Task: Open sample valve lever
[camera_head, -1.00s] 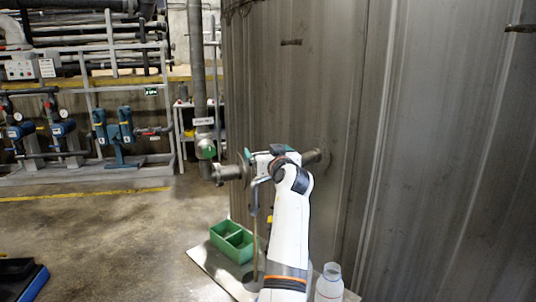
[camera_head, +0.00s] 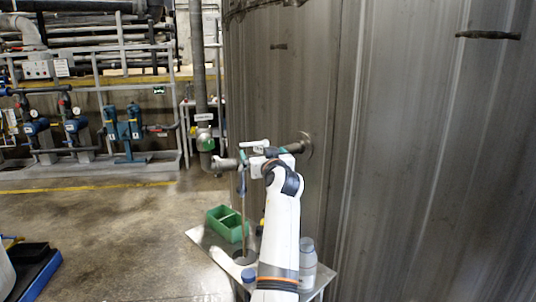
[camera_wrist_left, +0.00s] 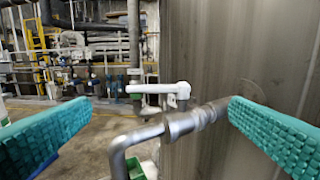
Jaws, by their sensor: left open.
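The sample valve lever (camera_wrist_left: 155,89) is a white T-shaped handle above a grey metal pipe (camera_wrist_left: 182,122). In the left wrist view its long arm points left, roughly level, between my two teal finger pads. It also shows as a small white bar (camera_head: 254,143) in the head view. The pipe comes from the tank wall and bends downward at its left end. My left gripper (camera_wrist_left: 160,107) is open, its fingers wide apart either side of the lever in the picture. I see no contact with the lever. In the head view my left gripper (camera_head: 263,153) partly hides the valve. My right gripper is out of view.
A large metal tank wall (camera_head: 420,130) fills the right side. Below the valve a small table (camera_head: 200,238) bears a green divided box (camera_head: 218,215), a clear bottle (camera_head: 307,262) and a blue cap (camera_head: 249,274). Blue pumps (camera_head: 130,122) stand at the back left. The floor between is clear.

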